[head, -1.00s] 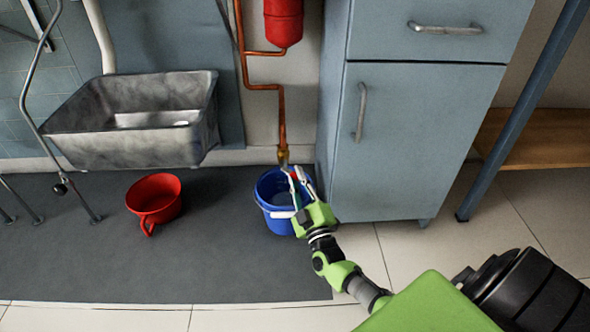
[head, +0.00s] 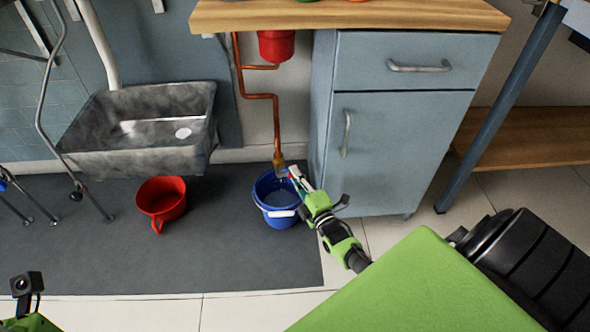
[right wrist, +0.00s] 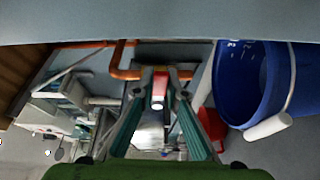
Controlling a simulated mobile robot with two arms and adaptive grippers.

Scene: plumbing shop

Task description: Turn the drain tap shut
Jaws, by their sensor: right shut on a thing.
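The drain tap (head: 281,169) is a small brass fitting at the lower end of a copper pipe, above the blue bucket. My right gripper (head: 294,174) reaches it from the lower right and is shut on its red handle. In the right wrist view the fingers of my right gripper (right wrist: 158,95) meet on the red, pale-ended handle (right wrist: 158,88), with the brass body behind. The fingers hide part of the handle, so its exact angle is hard to tell. Of my left arm only a green wrist part shows at the lower left; its fingers are out of frame.
The blue bucket (head: 276,218) stands under the tap, close to my right gripper; it also shows in the right wrist view (right wrist: 245,85). A grey cabinet (head: 380,150) stands right of it. A red pot (head: 161,199) and a metal sink (head: 140,160) are left. The dark mat in front is clear.

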